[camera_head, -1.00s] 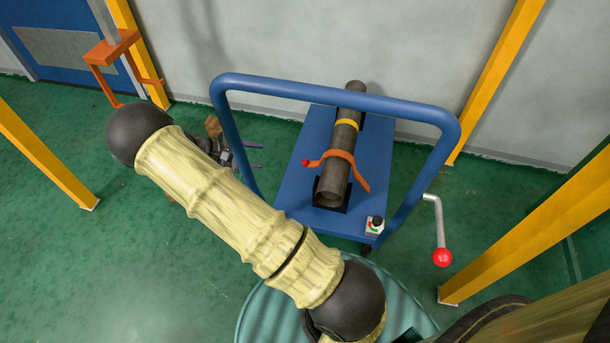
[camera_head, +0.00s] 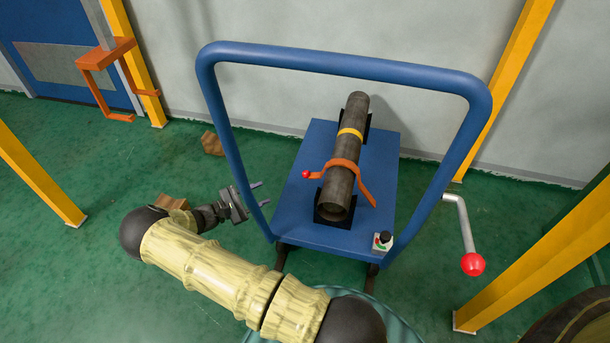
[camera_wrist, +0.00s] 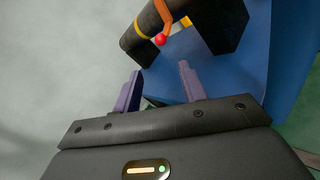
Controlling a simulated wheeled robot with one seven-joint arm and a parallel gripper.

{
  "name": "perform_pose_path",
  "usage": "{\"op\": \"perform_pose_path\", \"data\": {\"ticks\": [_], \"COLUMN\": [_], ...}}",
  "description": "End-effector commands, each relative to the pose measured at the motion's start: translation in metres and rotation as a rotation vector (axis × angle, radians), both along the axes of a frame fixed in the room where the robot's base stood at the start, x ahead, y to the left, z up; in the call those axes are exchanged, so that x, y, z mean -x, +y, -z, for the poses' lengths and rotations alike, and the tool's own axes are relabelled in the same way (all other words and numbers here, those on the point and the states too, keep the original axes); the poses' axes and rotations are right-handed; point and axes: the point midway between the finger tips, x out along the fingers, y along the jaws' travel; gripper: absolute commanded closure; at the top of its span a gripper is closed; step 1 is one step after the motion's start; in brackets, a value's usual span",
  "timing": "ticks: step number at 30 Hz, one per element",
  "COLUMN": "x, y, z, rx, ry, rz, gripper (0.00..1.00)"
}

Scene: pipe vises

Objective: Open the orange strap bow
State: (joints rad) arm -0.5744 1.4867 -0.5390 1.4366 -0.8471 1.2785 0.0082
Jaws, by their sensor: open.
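The orange strap bow (camera_head: 343,166) lies over a dark pipe (camera_head: 340,190) near its front end. A red knob (camera_head: 306,174) is at its left end, and its right end hangs down beside the pipe. The pipe rests in black supports on a blue cart (camera_head: 309,158). My gripper (camera_head: 258,193) is open and empty, left of the cart at its blue frame, with its fingers pointing right. In the wrist view the open fingers (camera_wrist: 160,88) sit below the pipe, and the red knob (camera_wrist: 161,39) and part of the orange bow (camera_wrist: 164,14) show beyond them.
A yellow band (camera_head: 350,132) circles the pipe farther back. The cart's tall blue handle frame (camera_head: 340,65) arches around the pipe. A control box with a black button (camera_head: 383,240) is at the front right corner. A crank with a red ball (camera_head: 472,264) sticks out right. Yellow posts (camera_head: 508,85) stand around.

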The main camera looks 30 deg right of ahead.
Motion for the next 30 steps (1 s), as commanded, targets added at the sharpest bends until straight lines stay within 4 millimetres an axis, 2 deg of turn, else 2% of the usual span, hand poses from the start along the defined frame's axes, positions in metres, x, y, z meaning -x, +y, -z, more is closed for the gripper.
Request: {"op": "perform_pose_path", "data": {"ticks": [8, 24, 30], "x": [0.003, 0.008, 0.009], "y": [-0.038, -0.134, -0.161], "z": [0.003, 0.004, 0.002], "rx": [0.000, 0.000, -0.001], "ry": [-0.001, -0.002, -0.002], "rz": [0.001, 0.001, 0.000], "gripper": [0.58, 0.58, 0.58]}}
